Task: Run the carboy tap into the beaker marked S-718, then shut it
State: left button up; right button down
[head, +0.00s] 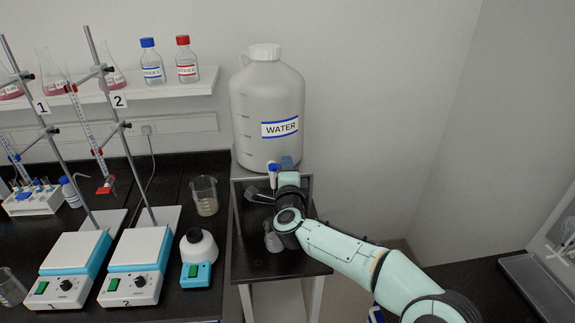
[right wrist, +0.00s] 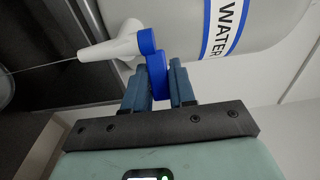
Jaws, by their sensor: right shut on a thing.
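The white carboy (head: 265,100) labelled WATER stands on a raised stand. Its tap has a blue top and lever (right wrist: 157,72) and a white spout (right wrist: 105,48). My right gripper (right wrist: 160,82) is shut on the lever; it also shows at the tap in the head view (head: 287,164). A thin line, like a stream, leaves the spout in the right wrist view. A clear vessel (head: 272,241) stands below the tap, partly hidden by my arm; a rounded edge shows at the wrist view's left border. I cannot read any S-718 mark. My left gripper is not in view.
Another beaker (head: 204,197) stands on the black bench left of the stand (head: 255,263). Two stirrer hotplates (head: 66,263) with burette stands and a small white-topped blue device (head: 197,262) are further left. A wall shelf (head: 150,89) holds flasks and bottles.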

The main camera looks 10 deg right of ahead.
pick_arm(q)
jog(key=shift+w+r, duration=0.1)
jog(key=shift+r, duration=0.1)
pick_arm(e)
jog(key=shift+s+a+m+h, duration=0.15)
jog(key=shift+m+h, duration=0.35)
jog(key=shift+h, duration=0.3)
jog(key=c, duration=1)
grip_release()
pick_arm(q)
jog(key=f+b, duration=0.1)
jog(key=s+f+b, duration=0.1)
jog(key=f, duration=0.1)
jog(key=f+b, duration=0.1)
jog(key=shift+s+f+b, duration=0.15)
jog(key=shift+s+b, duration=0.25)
pick_arm(e)
jog(key=s, duration=0.4)
jog(key=s+a, duration=0.1)
jog(key=s, duration=0.3)
jog(key=s+a, duration=0.1)
jog(key=s, duration=0.4)
jog(key=shift+s+a, duration=0.1)
jog(key=shift+a, duration=0.05)
